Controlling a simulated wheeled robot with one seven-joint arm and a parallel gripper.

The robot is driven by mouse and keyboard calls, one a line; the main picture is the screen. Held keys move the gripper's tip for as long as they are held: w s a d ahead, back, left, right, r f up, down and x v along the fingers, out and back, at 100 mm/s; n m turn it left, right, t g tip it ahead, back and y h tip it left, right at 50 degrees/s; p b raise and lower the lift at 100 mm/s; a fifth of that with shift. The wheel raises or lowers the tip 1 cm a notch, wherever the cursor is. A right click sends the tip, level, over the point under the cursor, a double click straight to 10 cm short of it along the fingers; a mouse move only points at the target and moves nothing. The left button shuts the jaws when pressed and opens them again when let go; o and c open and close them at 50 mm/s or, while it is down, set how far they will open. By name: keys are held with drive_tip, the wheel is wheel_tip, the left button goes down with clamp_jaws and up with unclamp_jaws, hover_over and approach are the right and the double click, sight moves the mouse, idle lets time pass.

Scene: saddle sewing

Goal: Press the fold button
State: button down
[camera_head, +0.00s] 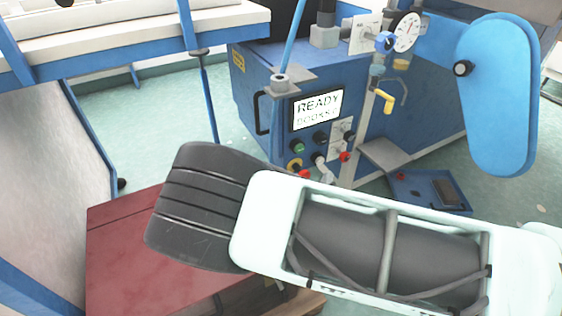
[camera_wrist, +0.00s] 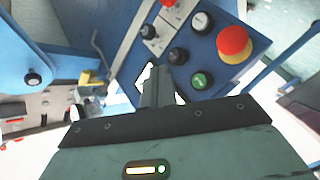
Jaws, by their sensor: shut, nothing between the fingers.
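The control panel is on the front of the blue machine (camera_head: 262,95). It carries a green button (camera_head: 298,146), which also shows in the wrist view (camera_wrist: 201,80), and a black button (camera_wrist: 178,55). I cannot read which is the fold button. A small labelled plate (camera_wrist: 160,33) bears a black knob (camera_wrist: 148,31). My gripper (camera_wrist: 158,72) is shut and empty, pointing at the panel, its tips just below the black button in the picture. Contact cannot be told. In the head view my arm hides most of the gripper.
A red mushroom button (camera_wrist: 233,42) on a yellow base sits beside the green one. A lit screen (camera_head: 318,108) reads READY. A yellow-handled lever (camera_head: 387,101), a gauge (camera_head: 406,32) and a blue guard arm (camera_head: 497,95) are to the right. A dark red box (camera_head: 120,250) stands at lower left.

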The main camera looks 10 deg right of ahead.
sight(299, 148)
drive_tip(key=shift+w+a+n+t, duration=0.35)
drive_tip(key=shift+a+t, duration=0.2)
drive_tip(key=shift+t, duration=0.25)
drive_tip(key=shift+b, duration=0.3)
drive_tip(key=w+a+b, duration=0.2)
drive_tip(key=w+b, duration=0.1)
drive_tip(key=w, duration=0.5)
drive_tip(key=shift+w+a, duration=0.15)
drive_tip(key=shift+a, duration=0.25)
drive_tip(key=shift+w, duration=0.15)
idle(1.2)
drive_tip(key=shift+w+a, duration=0.15)
drive_tip(key=shift+w, duration=0.05)
